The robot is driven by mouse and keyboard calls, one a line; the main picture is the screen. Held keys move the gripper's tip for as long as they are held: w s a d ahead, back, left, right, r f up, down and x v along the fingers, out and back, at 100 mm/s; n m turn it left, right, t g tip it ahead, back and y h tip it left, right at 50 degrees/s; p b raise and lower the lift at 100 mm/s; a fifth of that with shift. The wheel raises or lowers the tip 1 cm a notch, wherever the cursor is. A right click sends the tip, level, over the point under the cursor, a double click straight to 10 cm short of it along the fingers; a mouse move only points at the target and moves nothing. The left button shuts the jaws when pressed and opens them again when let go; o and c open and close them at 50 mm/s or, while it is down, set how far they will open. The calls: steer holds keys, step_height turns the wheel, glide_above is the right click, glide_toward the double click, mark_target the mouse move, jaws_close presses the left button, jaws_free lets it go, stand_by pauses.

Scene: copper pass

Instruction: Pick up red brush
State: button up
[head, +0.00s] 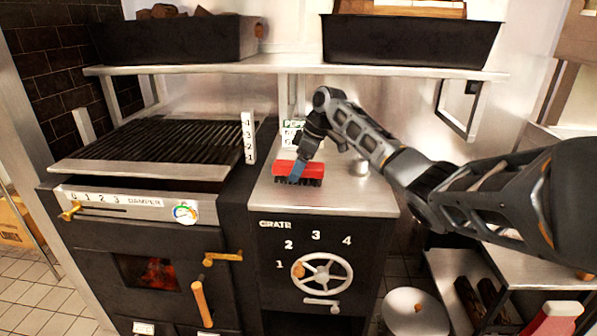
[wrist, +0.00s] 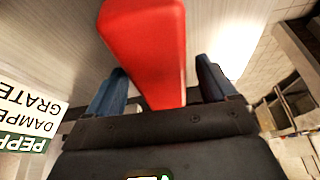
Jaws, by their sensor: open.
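The red brush (head: 306,168) lies on the steel counter top to the right of the grill, its dark bristles facing down. My gripper (head: 298,172) is over the brush, with its blue fingers reaching down to it in the head view. In the wrist view the red brush body (wrist: 146,45) lies between the two blue fingers of my gripper (wrist: 160,88). The fingers are open, one on each side, with a gap visible on the right side.
A grill grate (head: 165,145) is left of the counter (head: 345,198). A steel shelf (head: 290,66) with black trays runs above. A small sign (head: 291,134) stands behind the brush. A handwheel (head: 322,272) is on the cabinet front below. The counter's front is clear.

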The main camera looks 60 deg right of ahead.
steer(key=c, duration=1.1)
steer(key=shift+c, duration=0.2)
steer(key=shift+r, duration=0.1)
step_height(320, 180, up, 10)
steer(key=shift+f+b, duration=0.1)
steer(key=shift+b, duration=0.65)
